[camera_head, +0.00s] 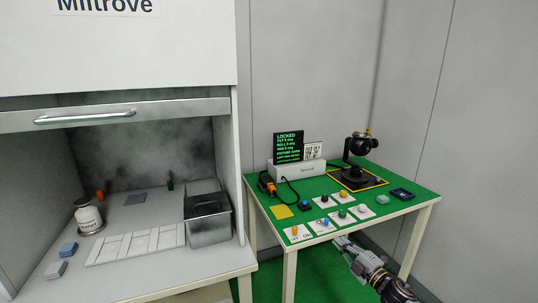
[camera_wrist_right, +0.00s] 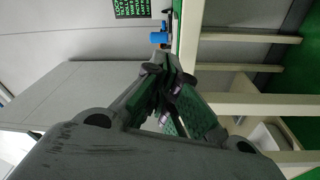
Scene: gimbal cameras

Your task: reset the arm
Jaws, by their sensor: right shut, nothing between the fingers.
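My right gripper (camera_head: 343,243) is at the front edge of the green table, below the level of its top, with its arm coming in from the lower right. In the right wrist view its fingers (camera_wrist_right: 165,75) are together and hold nothing. The gripper is apart from the objects on the table; whether it touches the table edge I cannot tell. My left gripper is in neither view.
The green table (camera_head: 384,217) bears a black gimbal camera (camera_head: 355,176), a display reading LOCKED (camera_head: 288,145), a white box (camera_head: 299,175) and several knobs on white plates. A fume hood (camera_head: 130,92) stands left, with a metal bin (camera_head: 208,226) inside. Green floor shows below.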

